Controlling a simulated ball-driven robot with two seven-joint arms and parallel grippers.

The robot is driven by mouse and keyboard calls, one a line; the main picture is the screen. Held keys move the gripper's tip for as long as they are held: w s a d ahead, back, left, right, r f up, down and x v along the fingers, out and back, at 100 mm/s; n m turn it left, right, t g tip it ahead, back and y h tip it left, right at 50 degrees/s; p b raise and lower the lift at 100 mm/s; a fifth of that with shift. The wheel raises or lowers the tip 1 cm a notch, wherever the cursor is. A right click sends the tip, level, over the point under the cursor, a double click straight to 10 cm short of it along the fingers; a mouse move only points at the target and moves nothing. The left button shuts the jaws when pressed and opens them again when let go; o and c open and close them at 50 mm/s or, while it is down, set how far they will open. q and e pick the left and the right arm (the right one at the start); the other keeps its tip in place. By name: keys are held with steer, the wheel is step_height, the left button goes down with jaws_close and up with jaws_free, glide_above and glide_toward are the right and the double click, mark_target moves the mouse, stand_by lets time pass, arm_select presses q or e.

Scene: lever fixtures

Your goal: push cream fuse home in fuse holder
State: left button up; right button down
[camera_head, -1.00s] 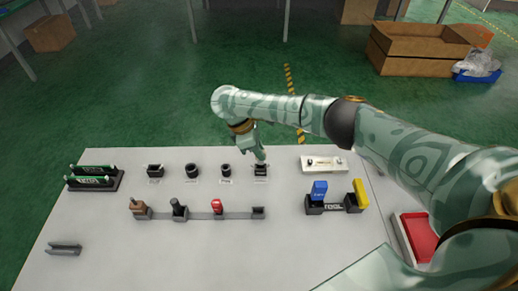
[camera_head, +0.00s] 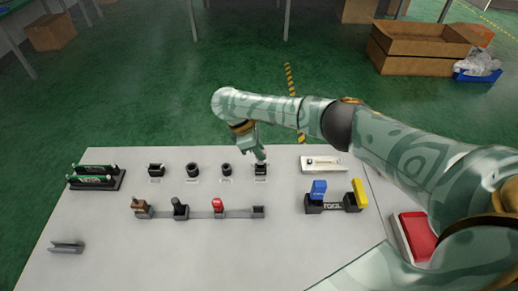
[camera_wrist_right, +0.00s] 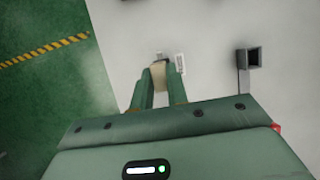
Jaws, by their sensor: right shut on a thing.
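My right gripper (camera_head: 261,156) reaches down over the small dark holder (camera_head: 261,169) at the right end of the back row. In the right wrist view the fingers (camera_wrist_right: 160,88) are shut on the cream fuse (camera_wrist_right: 159,74). A dark bit of the holder (camera_wrist_right: 161,57) shows just past the fuse, beside a white label. The fuse is at or just above the holder; how deep it sits is hidden. My left gripper is not in view.
A white plate with terminals (camera_head: 323,163) lies right of the holder. A dark block with a blue handle (camera_head: 319,189) stands nearer. A rail with several levers (camera_head: 200,215) runs across the middle. The table's front left is mostly clear.

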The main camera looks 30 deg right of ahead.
steer(key=shift+f+b, duration=0.75)
steer(key=shift+f, duration=1.2)
steer(key=c, duration=1.3)
jaws_free()
steer(key=p+v, duration=0.6)
steer(key=v, duration=1)
steer(key=shift+r, duration=0.15)
steer(key=shift+a, duration=0.1)
